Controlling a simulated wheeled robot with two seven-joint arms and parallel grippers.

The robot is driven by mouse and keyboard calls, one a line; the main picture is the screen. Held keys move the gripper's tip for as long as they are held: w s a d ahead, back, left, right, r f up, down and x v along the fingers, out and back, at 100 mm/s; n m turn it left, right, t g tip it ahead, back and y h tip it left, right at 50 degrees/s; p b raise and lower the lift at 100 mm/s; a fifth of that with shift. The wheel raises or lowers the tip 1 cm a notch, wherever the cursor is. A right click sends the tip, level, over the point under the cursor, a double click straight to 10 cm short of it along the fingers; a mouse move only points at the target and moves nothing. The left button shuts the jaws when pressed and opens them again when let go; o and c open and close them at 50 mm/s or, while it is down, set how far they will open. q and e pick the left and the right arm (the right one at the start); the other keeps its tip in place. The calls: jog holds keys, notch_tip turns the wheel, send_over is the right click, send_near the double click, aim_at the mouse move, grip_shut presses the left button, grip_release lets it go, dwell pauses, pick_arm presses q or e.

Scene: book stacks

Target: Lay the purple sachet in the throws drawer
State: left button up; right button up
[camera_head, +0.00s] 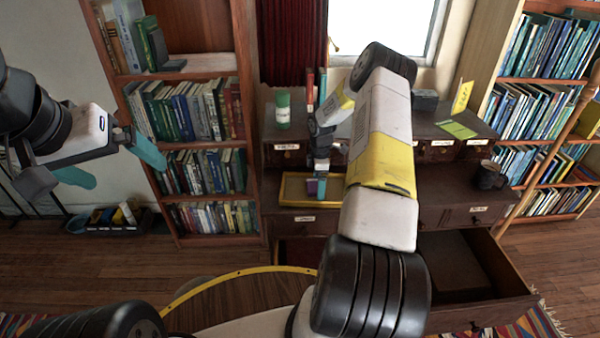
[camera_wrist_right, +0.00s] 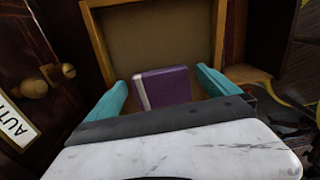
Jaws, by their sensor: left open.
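The purple sachet (camera_head: 311,187) is on the yellow-rimmed tray (camera_head: 297,204) on the desk, partly hidden by my right gripper (camera_head: 317,187). In the right wrist view the sachet (camera_wrist_right: 166,88) shows a pale edge. It lies between the teal fingers of my right gripper (camera_wrist_right: 162,88), with a gap on each side. My left gripper (camera_head: 114,164) is open and empty at the far left, away from the desk. An open drawer (camera_head: 497,262) juts from the desk's lower right; another opening (camera_head: 300,250) shows at lower left. The drawer labels are too small to read.
A pole (camera_head: 545,150) leans at right. My right arm hides the middle of the desk.

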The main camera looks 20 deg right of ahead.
jog(key=c, duration=1.4)
jog(key=shift+r, duration=0.1)
